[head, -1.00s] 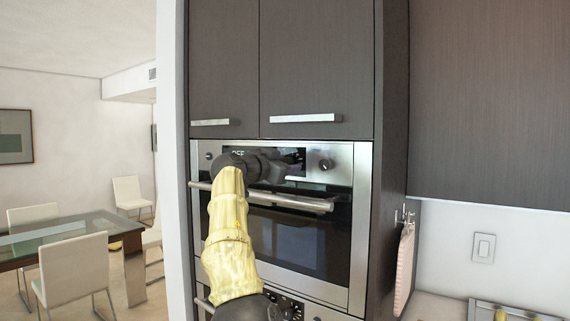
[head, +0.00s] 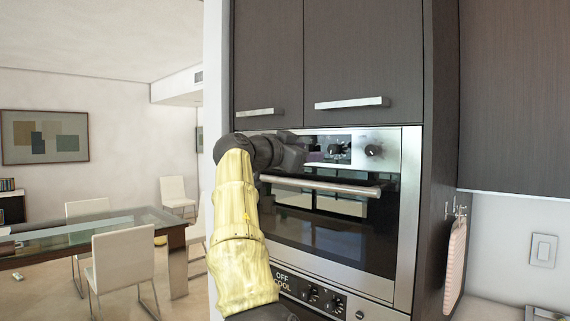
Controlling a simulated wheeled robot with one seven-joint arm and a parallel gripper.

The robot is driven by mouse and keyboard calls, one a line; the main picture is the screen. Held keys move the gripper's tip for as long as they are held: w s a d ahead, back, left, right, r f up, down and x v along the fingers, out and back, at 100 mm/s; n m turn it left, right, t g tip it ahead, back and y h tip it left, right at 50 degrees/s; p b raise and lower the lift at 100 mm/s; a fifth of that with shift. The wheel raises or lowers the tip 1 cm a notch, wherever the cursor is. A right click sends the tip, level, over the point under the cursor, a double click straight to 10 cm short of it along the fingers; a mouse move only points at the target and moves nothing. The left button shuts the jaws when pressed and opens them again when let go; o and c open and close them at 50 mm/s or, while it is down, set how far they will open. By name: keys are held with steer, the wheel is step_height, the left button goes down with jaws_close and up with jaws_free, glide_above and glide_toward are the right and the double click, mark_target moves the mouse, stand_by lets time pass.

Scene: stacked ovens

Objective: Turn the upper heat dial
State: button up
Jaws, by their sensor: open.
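The upper oven (head: 345,222) has a steel front with a dark glass control strip along its top. A round dial (head: 373,150) sticks out at the right of this strip. A dark round shape left of it is either another dial or my gripper's reflection; I cannot tell. My gripper (head: 305,148) is open in front of the strip, left of the right dial and apart from it. The fingertips are dark and hard to make out. My wrist and gripper hide the left part of the strip.
The upper oven's bar handle (head: 320,186) sticks out just below my gripper. Cabinet handles (head: 348,103) sit above. A lower oven panel (head: 310,290) with dials shows below. A glass dining table (head: 90,235) with chairs stands at left.

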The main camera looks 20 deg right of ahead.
steer(key=b+v, duration=0.1)
steer(key=v, duration=0.6)
